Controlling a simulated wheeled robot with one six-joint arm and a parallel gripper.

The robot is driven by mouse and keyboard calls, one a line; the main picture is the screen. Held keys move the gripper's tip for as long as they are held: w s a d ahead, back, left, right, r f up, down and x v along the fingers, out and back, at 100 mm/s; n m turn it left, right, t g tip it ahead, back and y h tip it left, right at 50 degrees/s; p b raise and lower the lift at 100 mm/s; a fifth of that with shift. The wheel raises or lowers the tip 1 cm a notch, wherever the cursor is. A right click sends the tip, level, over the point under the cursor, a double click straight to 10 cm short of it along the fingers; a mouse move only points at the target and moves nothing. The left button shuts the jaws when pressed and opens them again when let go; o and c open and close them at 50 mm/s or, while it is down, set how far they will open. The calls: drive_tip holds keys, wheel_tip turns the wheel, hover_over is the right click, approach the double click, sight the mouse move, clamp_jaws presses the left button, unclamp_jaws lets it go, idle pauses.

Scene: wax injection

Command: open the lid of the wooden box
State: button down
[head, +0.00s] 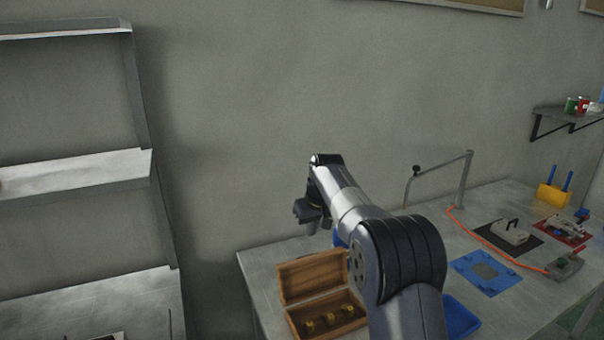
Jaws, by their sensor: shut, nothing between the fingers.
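The wooden box (337,328) stands on the grey table's left part. Its lid (312,275) stands up at the back, so the box is open. Several small brass-coloured pieces (329,319) show inside it. My arm hides the box's right side. My gripper (312,226) is above the lid in the picture, apart from it, shut and empty. Its fingertips are small and dark in this view.
The grey table (262,285) holds a blue mat (486,272), a blue tray (460,318), a grey device with a handle (510,232) and a bent metal stand (462,180) to the right. A metal shelf (75,170) stands at the left.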

drive_tip(key=p, duration=0.2)
hover_over(311, 273)
drive_tip(key=w+a, duration=0.2)
drive_tip(key=w, duration=0.2)
wheel_tip(311, 273, down, 10)
drive_tip(key=shift+s+d+f, duration=0.2)
drive_tip(key=shift+d, duration=0.05)
drive_tip(key=shift+d, duration=0.1)
